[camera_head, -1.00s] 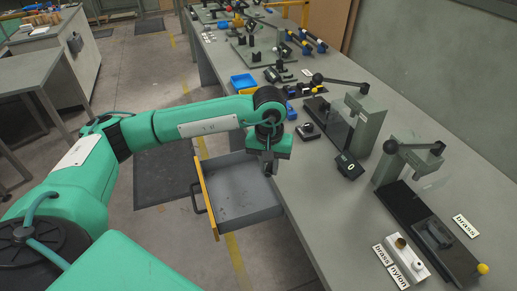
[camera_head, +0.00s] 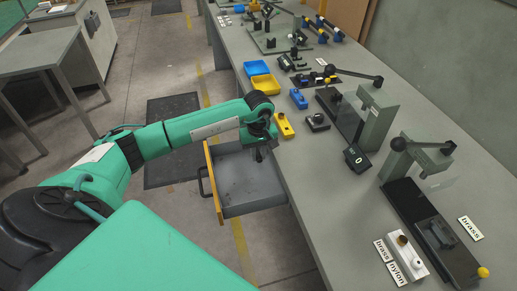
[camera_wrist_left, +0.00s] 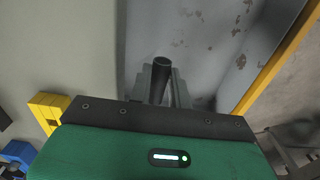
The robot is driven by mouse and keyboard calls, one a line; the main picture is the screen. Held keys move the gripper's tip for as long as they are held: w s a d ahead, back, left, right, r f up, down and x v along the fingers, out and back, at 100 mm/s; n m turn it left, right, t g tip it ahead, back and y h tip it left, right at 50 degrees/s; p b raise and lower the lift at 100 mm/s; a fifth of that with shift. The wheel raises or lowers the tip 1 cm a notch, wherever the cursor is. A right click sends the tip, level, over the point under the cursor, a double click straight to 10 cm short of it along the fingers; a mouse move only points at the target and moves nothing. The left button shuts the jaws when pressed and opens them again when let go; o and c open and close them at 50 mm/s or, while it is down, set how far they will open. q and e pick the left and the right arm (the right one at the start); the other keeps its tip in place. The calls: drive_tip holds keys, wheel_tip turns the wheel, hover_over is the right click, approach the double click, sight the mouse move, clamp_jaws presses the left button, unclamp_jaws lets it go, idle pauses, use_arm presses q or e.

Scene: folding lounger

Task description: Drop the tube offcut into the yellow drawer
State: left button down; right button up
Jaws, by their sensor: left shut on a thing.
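The drawer (camera_head: 245,190) has a yellow front and a grey inside, and it is pulled out from the bench on its left side. My left gripper (camera_head: 260,156) is above the drawer's far part, near the bench edge, pointing down. In the left wrist view my left gripper (camera_wrist_left: 161,90) is shut on the tube offcut (camera_wrist_left: 160,70), a dark round tube with its open end showing. The drawer's scuffed grey inside (camera_wrist_left: 205,40) lies beyond and right of the tube. In the head view the tube is too small to make out. My right gripper is not in view.
The bench (camera_head: 310,200) runs along the right of the drawer. A yellow block (camera_head: 285,126), a blue block (camera_head: 298,98) and a yellow bin (camera_head: 266,84) sit near its edge. Lever presses (camera_head: 375,115) stand farther right. Floor is open left of the drawer.

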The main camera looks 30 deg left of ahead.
use_arm(q)
drive_tip(key=shift+f, duration=0.45)
drive_tip(key=c, duration=1.2)
unclamp_jaws()
drive_tip(key=shift+c, duration=0.2)
